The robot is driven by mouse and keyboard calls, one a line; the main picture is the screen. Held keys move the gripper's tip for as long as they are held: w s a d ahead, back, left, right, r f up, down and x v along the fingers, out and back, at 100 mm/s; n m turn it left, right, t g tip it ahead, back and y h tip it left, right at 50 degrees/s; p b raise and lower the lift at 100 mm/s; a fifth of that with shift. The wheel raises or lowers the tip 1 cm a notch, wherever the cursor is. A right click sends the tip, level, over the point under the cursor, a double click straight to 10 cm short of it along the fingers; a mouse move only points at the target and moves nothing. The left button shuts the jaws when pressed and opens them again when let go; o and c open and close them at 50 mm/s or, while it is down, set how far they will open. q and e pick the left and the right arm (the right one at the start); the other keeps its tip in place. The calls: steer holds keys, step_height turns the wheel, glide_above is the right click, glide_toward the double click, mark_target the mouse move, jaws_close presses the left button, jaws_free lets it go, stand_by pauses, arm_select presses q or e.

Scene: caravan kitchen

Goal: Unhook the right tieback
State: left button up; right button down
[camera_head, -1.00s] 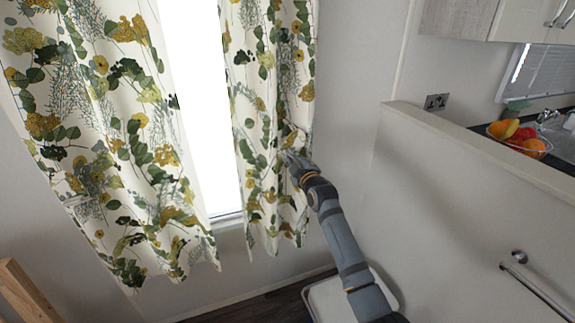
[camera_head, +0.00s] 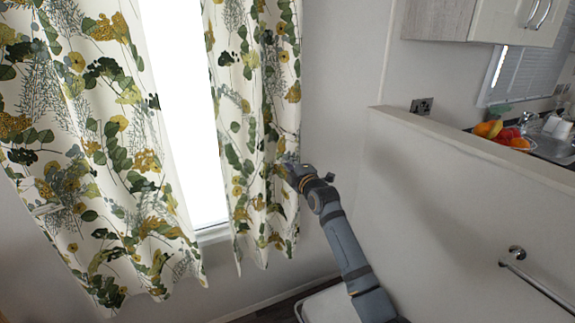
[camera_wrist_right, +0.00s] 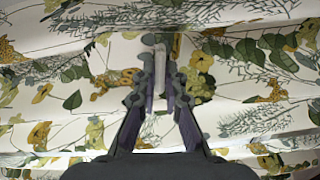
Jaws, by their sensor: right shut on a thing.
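The right curtain (camera_head: 255,110), white with green and yellow flowers, hangs to the right of the bright window. My right gripper (camera_head: 286,164) is at this curtain's right edge, at mid-height. In the right wrist view the gripper (camera_wrist_right: 160,70) is shut on a narrow white strip (camera_wrist_right: 160,60), which seems to be the right tieback. The patterned cloth fills the view behind it. In the head view I cannot make out the strip or its hook. My left gripper is not in view.
A pale partition (camera_head: 450,190) stands right of my arm, with a metal rail (camera_head: 535,280). A fruit bowl (camera_head: 510,138) sits on the counter behind it.

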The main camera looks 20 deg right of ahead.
steer(key=shift+f, duration=0.1)
steer(key=c, duration=1.4)
jaws_free()
steer(key=s, duration=1.2)
steer(key=shift+d, duration=0.15)
